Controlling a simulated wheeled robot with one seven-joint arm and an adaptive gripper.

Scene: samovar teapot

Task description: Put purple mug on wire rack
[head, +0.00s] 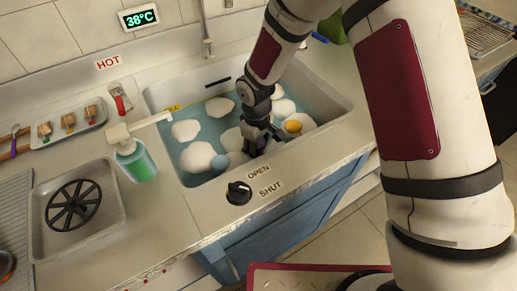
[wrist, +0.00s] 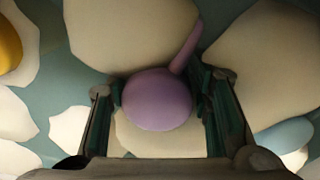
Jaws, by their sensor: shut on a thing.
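My gripper (head: 258,146) reaches down into the foamy water of the sink in the head view. In the wrist view its two fingers (wrist: 158,103) stand either side of a smooth, rounded purple thing (wrist: 157,98), closed on it. A narrow purple stem (wrist: 186,42) runs from it to the upper right. Its shape looks more like a ladle or spoon than a mug, and I cannot tell for sure. In the head view it is hidden by my gripper and foam. A wire rack (head: 484,32) with a grid top shows at the upper right.
The sink (head: 335,104) holds foam clumps, a yellow-orange thing (head: 292,126) and a blue rounded thing (head: 220,162). A green soap bottle (head: 134,161), a tray with a black wheel-shaped part (head: 75,205) and a ribbed board (head: 12,232) lie left. A black knob (head: 239,192) sits at the front.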

